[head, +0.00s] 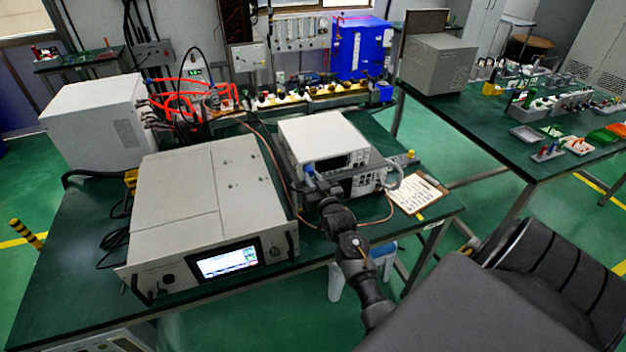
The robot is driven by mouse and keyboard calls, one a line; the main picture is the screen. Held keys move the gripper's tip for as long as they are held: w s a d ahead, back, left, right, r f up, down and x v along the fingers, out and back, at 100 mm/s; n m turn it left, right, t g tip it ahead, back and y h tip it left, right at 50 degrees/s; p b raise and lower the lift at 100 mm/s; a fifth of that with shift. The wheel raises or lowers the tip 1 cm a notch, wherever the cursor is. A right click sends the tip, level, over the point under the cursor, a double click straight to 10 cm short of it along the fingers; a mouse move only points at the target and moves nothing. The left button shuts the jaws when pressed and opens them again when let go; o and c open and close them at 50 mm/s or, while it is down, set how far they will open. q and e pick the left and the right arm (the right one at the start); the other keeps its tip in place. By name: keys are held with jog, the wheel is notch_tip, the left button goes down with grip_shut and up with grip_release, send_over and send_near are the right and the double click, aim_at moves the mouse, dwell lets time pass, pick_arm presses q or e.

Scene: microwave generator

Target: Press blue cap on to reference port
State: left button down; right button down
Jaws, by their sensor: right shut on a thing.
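My right gripper (314,183) is at the left part of the front of a white instrument (322,136) with a dark screen. It is shut on a small blue cap (309,169), which shows at its tip, close to the instrument's front panel. The reference port is not distinguishable; the gripper and cap cover that part of the panel. I cannot tell whether the cap touches the panel. My left gripper is out of view.
A large grey generator (205,200) with a lit screen stands left of the instrument. A brown cable (268,150) runs between them. A clipboard (417,194) lies right of the instrument. A white box (93,122) stands at the back left.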

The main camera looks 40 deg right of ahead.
jog(key=shift+w, duration=0.2)
jog(key=c, duration=1.2)
grip_release()
jog(key=shift+s, duration=0.1)
jog(key=b+v, duration=0.3)
jog(key=v, duration=0.7)
jog(key=shift+s, duration=0.3)
jog(key=shift+a, duration=0.2)
